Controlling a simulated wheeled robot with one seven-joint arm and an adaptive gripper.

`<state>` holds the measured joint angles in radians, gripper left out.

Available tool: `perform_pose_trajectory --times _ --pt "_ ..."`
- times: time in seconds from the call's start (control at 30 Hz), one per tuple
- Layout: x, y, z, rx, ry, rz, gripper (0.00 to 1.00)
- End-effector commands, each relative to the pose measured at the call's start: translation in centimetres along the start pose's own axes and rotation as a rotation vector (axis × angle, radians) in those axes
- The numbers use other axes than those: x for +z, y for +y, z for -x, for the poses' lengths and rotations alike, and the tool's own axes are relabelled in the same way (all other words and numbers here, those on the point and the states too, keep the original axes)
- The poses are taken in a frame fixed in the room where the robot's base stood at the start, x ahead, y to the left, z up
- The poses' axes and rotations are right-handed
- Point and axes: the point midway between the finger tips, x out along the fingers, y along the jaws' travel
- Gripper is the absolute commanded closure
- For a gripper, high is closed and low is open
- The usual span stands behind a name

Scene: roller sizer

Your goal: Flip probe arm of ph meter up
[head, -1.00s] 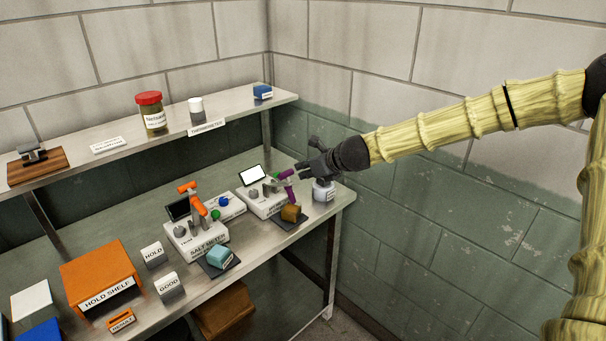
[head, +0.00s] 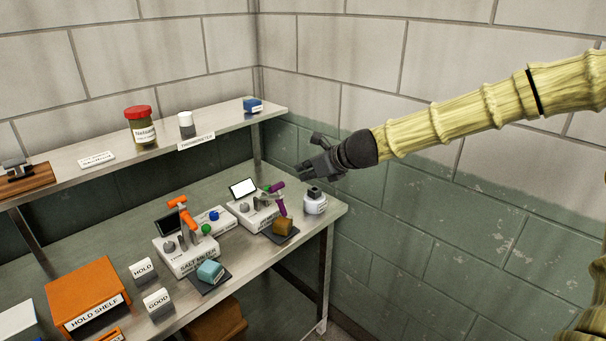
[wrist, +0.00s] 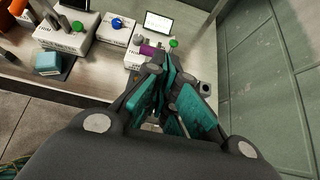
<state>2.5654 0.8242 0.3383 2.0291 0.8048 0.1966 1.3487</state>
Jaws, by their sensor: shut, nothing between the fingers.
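The pH meter, which I take to be the right-hand white box (head: 243,214) with a lit screen (head: 243,188), stands near the shelf's right end. Its label is too small to read surely. Its purple probe arm (head: 281,207) has a purple crosspiece at the top and leans over a brown block on a dark pad. My gripper (head: 303,171) is shut and empty, above and to the right of the purple arm, apart from it in the head view. In the wrist view, the purple part (wrist: 149,50) shows just left of my fingertips (wrist: 168,62); contact cannot be told.
A white bottle with a dark top (head: 315,203) stands under my gripper at the bench's right edge. The salt meter (head: 186,252) with an orange arm (head: 187,218) stands to the left. An upper shelf (head: 215,126) and the wall bound the space behind.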

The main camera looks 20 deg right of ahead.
Motion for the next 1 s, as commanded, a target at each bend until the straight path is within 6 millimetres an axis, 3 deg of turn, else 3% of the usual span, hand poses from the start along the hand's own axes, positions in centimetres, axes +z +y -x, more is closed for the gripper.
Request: perform_pose_trajectory --times 0.37,0.53,0.8,1.0 --pt "0.0 0.0 0.1 -0.001 0.000 0.002 1.00" --pt "-1.9 -0.6 -0.9 -0.042 0.021 0.101 1.00" --pt "-8.4 -3.3 -4.3 -0.243 0.112 0.628 1.00" --pt "-11.5 -4.9 -6.0 -0.410 0.174 1.074 1.00"
